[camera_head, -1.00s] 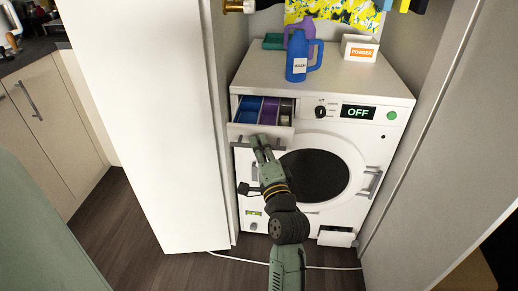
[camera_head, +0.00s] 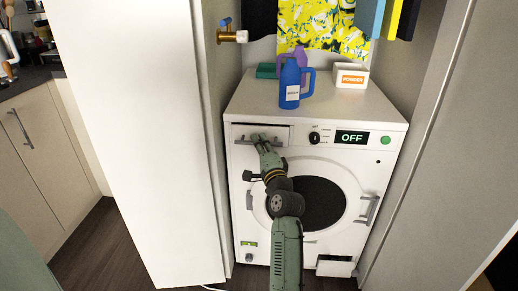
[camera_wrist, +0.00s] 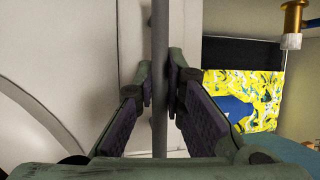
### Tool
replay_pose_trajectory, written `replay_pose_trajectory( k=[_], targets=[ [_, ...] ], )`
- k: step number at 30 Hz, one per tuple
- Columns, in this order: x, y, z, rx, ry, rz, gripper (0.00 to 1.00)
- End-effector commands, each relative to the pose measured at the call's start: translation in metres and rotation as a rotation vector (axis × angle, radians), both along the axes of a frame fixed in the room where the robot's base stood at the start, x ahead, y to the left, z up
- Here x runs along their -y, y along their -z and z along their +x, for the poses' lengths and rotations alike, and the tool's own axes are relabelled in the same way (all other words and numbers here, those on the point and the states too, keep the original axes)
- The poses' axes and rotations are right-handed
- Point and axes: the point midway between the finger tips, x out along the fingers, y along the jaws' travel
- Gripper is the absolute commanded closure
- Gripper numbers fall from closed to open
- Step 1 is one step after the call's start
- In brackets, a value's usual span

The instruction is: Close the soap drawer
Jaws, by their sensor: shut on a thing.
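The soap drawer (camera_head: 240,131) is at the top left of the white washing machine (camera_head: 310,136). Its front looks flush or nearly flush with the machine, and its compartments are hidden. A thin dark line runs along its top edge. My gripper (camera_head: 262,141) is at the drawer's handle (camera_head: 274,142). In the wrist view the grey handle bar (camera_wrist: 160,40) stands between my two finger pads, and my gripper (camera_wrist: 160,95) is shut on it.
A blue jug (camera_head: 290,85), a purple bottle (camera_head: 302,55) and a white powder box (camera_head: 351,76) stand on the machine. The round door (camera_head: 320,205) is below right of my gripper. White panels (camera_head: 165,150) flank the machine closely. A brass tap (camera_head: 232,36) is above left.

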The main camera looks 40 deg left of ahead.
Motion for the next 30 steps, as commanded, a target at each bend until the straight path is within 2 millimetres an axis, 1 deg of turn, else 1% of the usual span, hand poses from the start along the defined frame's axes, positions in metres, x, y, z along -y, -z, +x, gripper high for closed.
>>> replay_pose_trajectory(
  k=[1,2,11,19,22,26,30],
  targets=[
    [0.0,0.0,0.0,0.0,0.001,-0.001,1.0],
    [0.0,0.0,0.0,0.0,0.001,-0.001,0.88],
    [0.0,0.0,0.0,-0.001,0.0,-0.001,0.69],
    [0.001,0.001,-0.001,-0.001,0.0,-0.001,0.69],
    [0.005,0.002,-0.003,-0.001,0.001,-0.001,0.69],
    [0.021,0.006,-0.014,-0.002,0.002,0.0,0.69],
    [0.046,0.012,-0.032,-0.001,0.003,-0.001,0.69]
  ],
)
